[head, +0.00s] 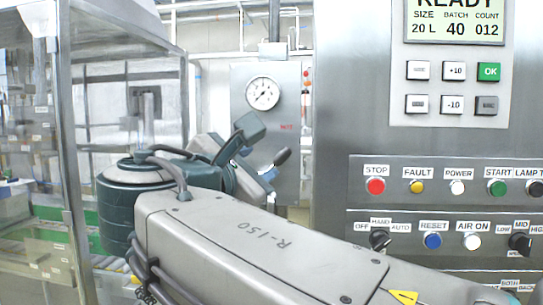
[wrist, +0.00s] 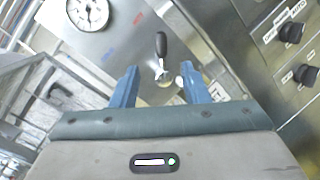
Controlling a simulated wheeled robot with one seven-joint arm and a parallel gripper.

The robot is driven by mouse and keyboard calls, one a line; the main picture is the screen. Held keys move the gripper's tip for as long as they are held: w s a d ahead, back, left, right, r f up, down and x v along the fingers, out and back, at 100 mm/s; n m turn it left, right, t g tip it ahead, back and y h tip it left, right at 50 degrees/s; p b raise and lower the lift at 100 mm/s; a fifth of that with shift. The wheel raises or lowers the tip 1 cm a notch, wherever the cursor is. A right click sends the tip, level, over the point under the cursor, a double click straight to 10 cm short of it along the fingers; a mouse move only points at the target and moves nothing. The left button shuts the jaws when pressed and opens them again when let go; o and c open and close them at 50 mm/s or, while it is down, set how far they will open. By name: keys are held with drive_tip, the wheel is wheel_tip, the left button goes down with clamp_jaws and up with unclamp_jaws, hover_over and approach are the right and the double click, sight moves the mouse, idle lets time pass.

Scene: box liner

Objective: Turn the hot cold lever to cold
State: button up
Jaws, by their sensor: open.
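The lever (wrist: 161,45) has a black grip and a shiny round hub. In the wrist view its grip points up, and the hub lies between my finger tips. A red mark (wrist: 138,18) and a blue mark (wrist: 108,57) are on the steel panel to its left. In the head view the dark lever knob (head: 282,156) shows beside my gripper, below red lettering (head: 287,127); my arm hides the hub and blue mark. My gripper (wrist: 158,70) is open, with one blue finger on each side of the hub. Contact cannot be told.
A round gauge (head: 263,93) is above the lever on the same panel. A control cabinet (head: 350,100) with buttons and knobs stands close on the right. A glazed metal frame (head: 65,120) stands on the left.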

sight(282, 154)
drive_tip(key=p+x, duration=0.1)
drive_tip(key=x, duration=1)
drive_tip(key=shift+w+d, duration=0.2)
drive_tip(key=shift+w, duration=0.15)
drive_tip(key=shift+c, duration=0.2)
clamp_jaws()
